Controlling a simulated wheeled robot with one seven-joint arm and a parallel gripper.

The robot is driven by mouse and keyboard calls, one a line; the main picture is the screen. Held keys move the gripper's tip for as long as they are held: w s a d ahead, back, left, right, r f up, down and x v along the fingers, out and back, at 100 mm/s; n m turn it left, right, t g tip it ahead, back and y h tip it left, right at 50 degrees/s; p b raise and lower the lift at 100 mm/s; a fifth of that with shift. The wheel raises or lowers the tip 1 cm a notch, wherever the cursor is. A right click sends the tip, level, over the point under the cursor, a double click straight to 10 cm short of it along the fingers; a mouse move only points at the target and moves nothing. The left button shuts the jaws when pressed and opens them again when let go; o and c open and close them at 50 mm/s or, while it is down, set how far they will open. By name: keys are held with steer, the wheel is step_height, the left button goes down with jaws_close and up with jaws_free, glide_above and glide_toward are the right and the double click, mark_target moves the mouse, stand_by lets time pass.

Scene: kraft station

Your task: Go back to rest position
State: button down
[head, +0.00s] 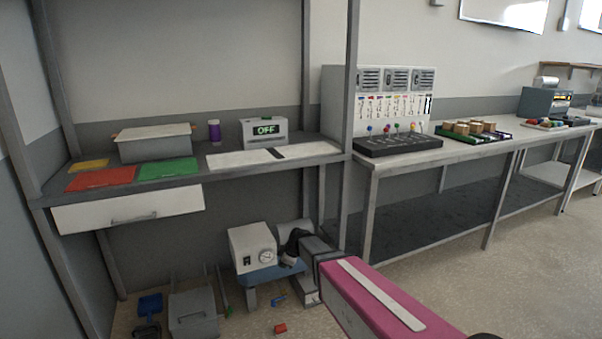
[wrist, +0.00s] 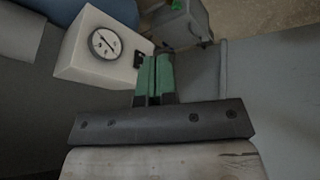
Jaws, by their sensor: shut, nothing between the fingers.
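My gripper (wrist: 155,62) shows in the wrist view with its two green fingers together and nothing between them. It is low, under the shelving bench, close to a white box with a round gauge (wrist: 98,48), which lies up and left of the fingertips. In the head view the same gauge box (head: 252,248) stands on a blue stool (head: 272,274). My pink arm link reaches in from the bottom right of the head view. I cannot make out the fingers clearly in the head view.
The bench top (head: 215,184) above holds a grey bin (head: 155,144), red and green mats and a box reading OFF (head: 264,132). A white drawer (head: 128,209) hangs below it. A grey container (head: 193,313) stands on the floor. Open floor lies to the right.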

steer(key=s+d+r+m+g+h, duration=0.1)
steer(key=s+d+m, duration=0.4)
steer(key=d, duration=0.4)
steer(key=s+d+r+m+g+h, duration=0.1)
steer(key=s+d+r+m+h, duration=0.1)
steer(key=s+d+m, duration=0.4)
steer(key=s+d+r+m+h, duration=0.1)
steer(key=s+d+m, duration=0.5)
steer(key=d, duration=0.6)
steer(key=shift+s+d+r+g+h, duration=0.35)
steer(key=shift+s+r, duration=0.25)
steer(key=shift+s, duration=0.3)
